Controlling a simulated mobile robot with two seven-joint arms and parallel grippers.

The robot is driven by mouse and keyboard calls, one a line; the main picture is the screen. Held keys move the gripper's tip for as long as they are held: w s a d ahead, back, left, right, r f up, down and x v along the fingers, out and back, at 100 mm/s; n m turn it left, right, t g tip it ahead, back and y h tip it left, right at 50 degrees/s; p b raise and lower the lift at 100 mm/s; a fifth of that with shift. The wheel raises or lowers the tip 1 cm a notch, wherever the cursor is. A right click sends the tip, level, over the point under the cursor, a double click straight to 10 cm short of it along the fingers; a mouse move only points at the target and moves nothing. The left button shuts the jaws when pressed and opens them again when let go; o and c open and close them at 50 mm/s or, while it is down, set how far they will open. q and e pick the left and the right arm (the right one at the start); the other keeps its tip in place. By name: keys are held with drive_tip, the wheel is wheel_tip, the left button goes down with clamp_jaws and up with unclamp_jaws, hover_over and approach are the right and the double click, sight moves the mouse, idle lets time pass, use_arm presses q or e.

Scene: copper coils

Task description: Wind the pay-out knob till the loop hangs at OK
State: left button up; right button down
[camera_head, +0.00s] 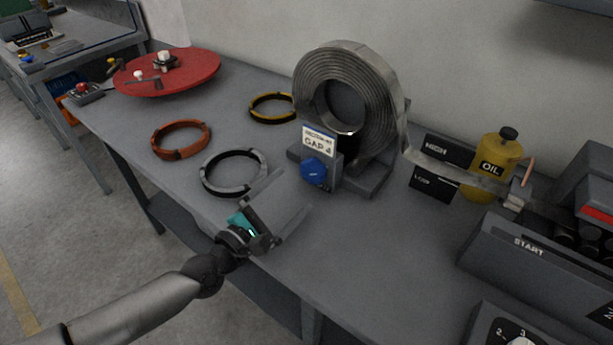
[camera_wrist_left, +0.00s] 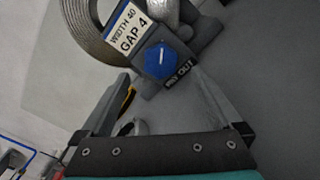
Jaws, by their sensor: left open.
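The blue pay-out knob (camera_head: 313,170) sits on the front of the coil stand, below a card reading GAP 4. In the left wrist view the knob (camera_wrist_left: 158,62) shows a white line on its face, and a PAY OUT label (camera_wrist_left: 178,75) beside it. My left gripper (camera_head: 296,190) is open and empty, its fingers pointing at the knob from just short of it. The metal strip (camera_head: 455,172) runs from the coil (camera_head: 389,90) rightward to the machine, crossing a dark gauge board (camera_head: 447,150) marked HIGH at the top. No OK mark is readable. My right gripper is out of view.
A yellow oil can (camera_head: 489,175) stands behind the strip. Grey (camera_head: 234,190), orange (camera_head: 181,154) and yellow-black (camera_head: 270,118) rings lie left of the stand, with a red disc (camera_head: 198,77) farther back. The START machine (camera_head: 530,262) fills the right. The front middle bench is clear.

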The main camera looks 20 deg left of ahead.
sight(311, 176)
use_arm(q)
drive_tip(key=x, duration=0.5)
drive_tip(key=shift+w+d, duration=0.25)
drive_tip(key=shift+w, duration=0.3)
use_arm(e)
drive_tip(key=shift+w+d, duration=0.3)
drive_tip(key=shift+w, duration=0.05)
use_arm(q)
drive_tip(key=c, duration=1.4)
drive_tip(key=m, duration=0.5)
drive_tip(key=shift+m+p, duration=0.3)
drive_tip(key=shift+p, duration=0.1)
drive_tip(key=m, duration=0.2)
drive_tip(key=m+p, duration=0.1)
drive_tip(key=m, duration=0.2)
drive_tip(key=shift+f, duration=0.2)
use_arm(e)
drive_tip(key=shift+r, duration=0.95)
